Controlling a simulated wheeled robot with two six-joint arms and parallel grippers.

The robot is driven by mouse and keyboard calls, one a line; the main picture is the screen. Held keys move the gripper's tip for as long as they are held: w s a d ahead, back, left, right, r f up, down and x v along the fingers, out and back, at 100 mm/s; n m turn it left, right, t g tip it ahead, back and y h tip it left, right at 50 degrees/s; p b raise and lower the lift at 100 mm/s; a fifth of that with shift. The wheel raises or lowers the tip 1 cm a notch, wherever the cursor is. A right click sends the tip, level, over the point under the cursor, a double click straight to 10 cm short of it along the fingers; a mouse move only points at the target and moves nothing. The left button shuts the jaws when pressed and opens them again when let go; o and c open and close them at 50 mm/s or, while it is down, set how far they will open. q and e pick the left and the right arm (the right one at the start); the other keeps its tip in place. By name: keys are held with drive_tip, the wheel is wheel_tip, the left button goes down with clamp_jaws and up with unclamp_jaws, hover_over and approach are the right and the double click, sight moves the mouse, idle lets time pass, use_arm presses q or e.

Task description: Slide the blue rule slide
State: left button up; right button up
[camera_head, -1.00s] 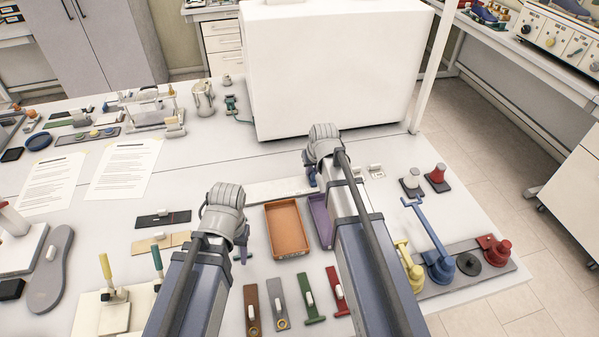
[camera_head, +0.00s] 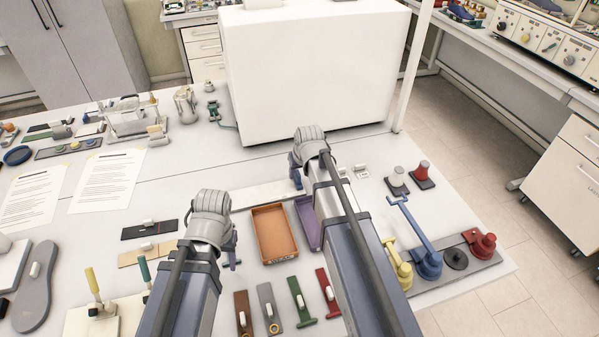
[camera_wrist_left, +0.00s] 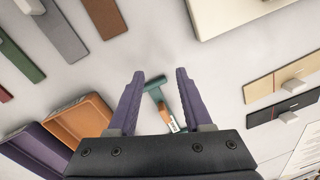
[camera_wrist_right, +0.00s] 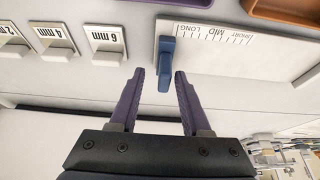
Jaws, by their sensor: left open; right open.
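The blue rule slide (camera_wrist_right: 166,62) sits upright on a white rule (camera_wrist_right: 215,50) marked SHORT, MID and LONG, at the LONG end. In the head view the white rule (camera_head: 258,192) lies behind the orange tray, and the slide is at its right end, partly hidden by my right gripper. My right gripper (camera_wrist_right: 159,78) is open, its fingertips just short of the slide, one on each side in the right wrist view. My left gripper (camera_wrist_left: 160,76) is open and empty above the table, with a green-headed hammer-like tool (camera_wrist_left: 160,100) below and between its fingers.
A large white box (camera_head: 315,75) stands behind the rule. White blocks marked 6 mm (camera_wrist_right: 106,43) and 4 mm (camera_wrist_right: 56,40) are beside it. An orange tray (camera_head: 273,232) and a purple tray (camera_head: 309,222) lie in front. Coloured strips (camera_head: 300,303) line the table's front.

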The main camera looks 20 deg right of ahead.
sight(302, 187)
drive_tip(key=p+v, duration=0.6)
drive_tip(key=v, duration=0.1)
drive_tip(key=shift+r+p, duration=0.25)
drive_tip(key=shift+p, duration=0.05)
drive_tip(key=shift+s, duration=0.1)
drive_tip(key=s+a+f+n+g, duration=0.1)
drive_tip(key=s+a, duration=0.4)
drive_tip(key=s, duration=0.2)
drive_tip(key=s+a+f+n+g+h+b, duration=0.1)
drive_tip(key=s+a+g, duration=0.1)
drive_tip(key=s+a, duration=0.3)
drive_tip(key=s+a+f+n+g, duration=0.1)
drive_tip(key=s+a, duration=0.4)
drive_tip(key=s, duration=0.3)
drive_tip(key=shift+s+a+f+n+g+b, duration=0.2)
drive_tip(key=shift+s+n+g+b, duration=0.1)
drive_tip(key=shift+n+g+b, duration=0.1)
